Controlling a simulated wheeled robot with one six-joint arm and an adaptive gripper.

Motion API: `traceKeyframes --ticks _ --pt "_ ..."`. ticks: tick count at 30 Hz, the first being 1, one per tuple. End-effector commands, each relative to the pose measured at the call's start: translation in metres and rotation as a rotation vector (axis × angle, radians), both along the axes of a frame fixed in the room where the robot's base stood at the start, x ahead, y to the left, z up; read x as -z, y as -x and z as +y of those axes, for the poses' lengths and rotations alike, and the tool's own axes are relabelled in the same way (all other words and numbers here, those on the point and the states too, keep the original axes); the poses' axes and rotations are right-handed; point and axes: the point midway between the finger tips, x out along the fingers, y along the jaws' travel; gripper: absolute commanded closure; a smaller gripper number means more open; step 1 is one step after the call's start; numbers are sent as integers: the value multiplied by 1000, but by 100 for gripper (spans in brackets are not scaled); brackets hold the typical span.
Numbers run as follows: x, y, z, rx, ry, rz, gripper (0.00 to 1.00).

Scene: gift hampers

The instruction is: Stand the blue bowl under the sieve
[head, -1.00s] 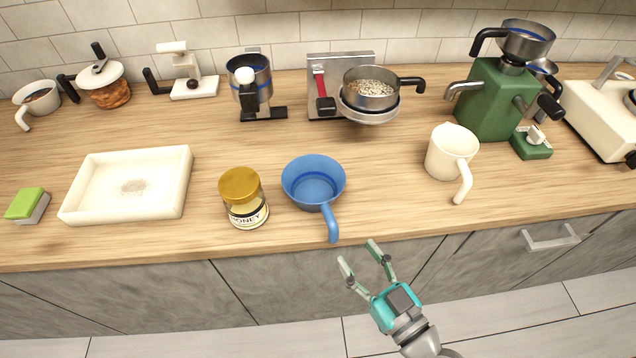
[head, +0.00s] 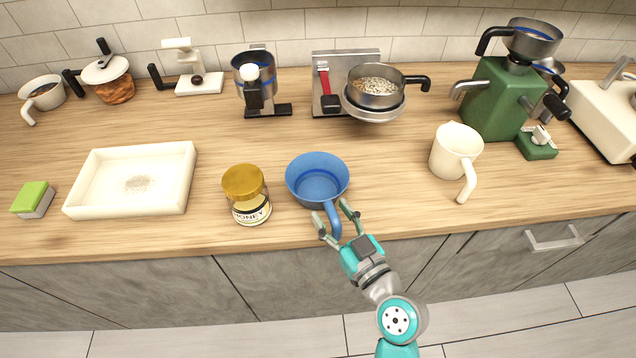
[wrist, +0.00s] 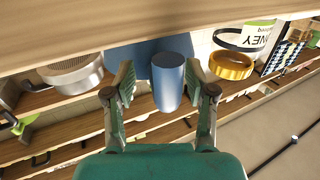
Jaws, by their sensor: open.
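The blue bowl (head: 316,174) stands upright near the counter's front edge, its handle (head: 333,222) pointing toward the front. My gripper (head: 335,223) is open with its fingers on either side of that handle. In the wrist view the handle (wrist: 168,82) is between the open fingers (wrist: 160,92), apart from both by a small gap. The sieve (head: 374,104), a metal round vessel on a ring-shaped holder at the back wall, has pale grains in it and a black handle pointing right. The counter under it is bare.
A honey jar (head: 246,194) stands close to the left of the bowl. A cream jug (head: 455,156) stands to the right, with a green grinder (head: 492,100) behind it. A white tray (head: 75,204) is at the left. The counter between bowl and sieve is clear.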

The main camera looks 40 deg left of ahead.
Motion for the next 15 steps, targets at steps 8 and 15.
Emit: traceKeyframes --ticks 8,15 --pt "0 0 1 1 1 1 59" --pt "0 0 1 0 1 1 100"
